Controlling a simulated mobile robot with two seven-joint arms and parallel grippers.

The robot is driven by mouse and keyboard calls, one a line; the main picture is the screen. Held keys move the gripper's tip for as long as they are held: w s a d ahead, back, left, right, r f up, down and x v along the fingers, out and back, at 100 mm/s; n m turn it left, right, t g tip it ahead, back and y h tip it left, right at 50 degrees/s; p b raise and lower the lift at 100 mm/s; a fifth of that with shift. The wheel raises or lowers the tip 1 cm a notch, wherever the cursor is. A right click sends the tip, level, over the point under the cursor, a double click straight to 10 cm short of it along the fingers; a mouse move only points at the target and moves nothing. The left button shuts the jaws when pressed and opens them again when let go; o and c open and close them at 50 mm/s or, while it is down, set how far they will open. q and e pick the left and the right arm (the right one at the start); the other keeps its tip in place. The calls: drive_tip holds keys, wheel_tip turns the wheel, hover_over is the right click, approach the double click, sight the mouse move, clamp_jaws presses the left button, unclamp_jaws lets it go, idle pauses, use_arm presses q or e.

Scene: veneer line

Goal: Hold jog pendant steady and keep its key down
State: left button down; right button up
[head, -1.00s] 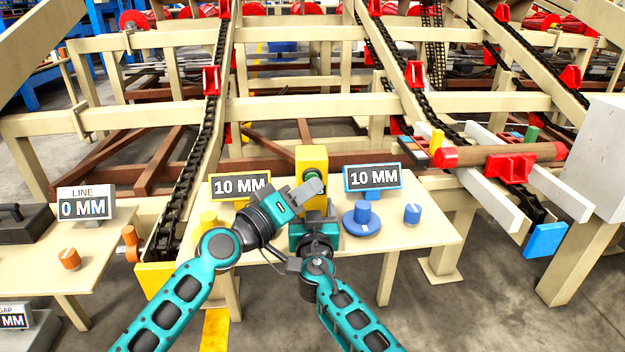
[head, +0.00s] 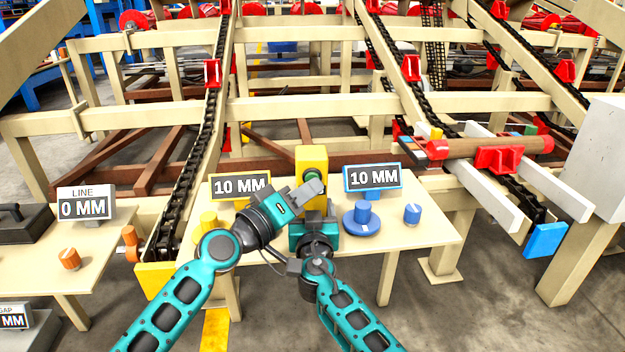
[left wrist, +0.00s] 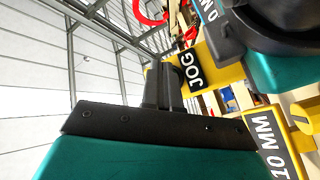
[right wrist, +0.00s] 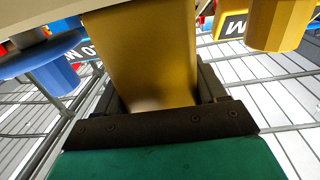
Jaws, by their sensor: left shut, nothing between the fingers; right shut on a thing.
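The jog pendant (head: 312,158) is a yellow upright box above the middle of the table, with a green key (head: 313,175) on its face. My right gripper (head: 316,218) is shut around its lower part; in the right wrist view the yellow body (right wrist: 145,60) sits between the fingers. My left gripper (head: 318,186) is shut and empty, its fingertips at the green key and partly hiding it. In the left wrist view the closed fingers (left wrist: 163,85) reach to the pendant beside its JOG label (left wrist: 194,72); the contact itself is hidden.
Yellow and blue 10 MM displays (head: 373,178) flank the pendant on the table (head: 435,208). A blue dial (head: 362,219), a blue knob (head: 412,213) and a yellow knob (head: 208,221) stand near. A LINE display (head: 86,205) reads 0 MM.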

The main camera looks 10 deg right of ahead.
use_arm(q)
drive_tip(key=shift+s, duration=0.7)
use_arm(e)
drive_tip(key=shift+s+f, duration=0.1)
drive_tip(key=shift+f, duration=0.3)
use_arm(q)
drive_tip(key=shift+s+a, duration=0.15)
drive_tip(key=shift+s, duration=1.1)
drive_tip(key=shift+s+a, duration=0.1)
drive_tip(key=shift+s, duration=1.15)
use_arm(e)
drive_tip(key=o, duration=1)
use_arm(q)
drive_tip(key=shift+f, duration=0.1)
use_arm(e)
drive_tip(key=o, duration=0.4)
drive_tip(key=shift+r, duration=0.25)
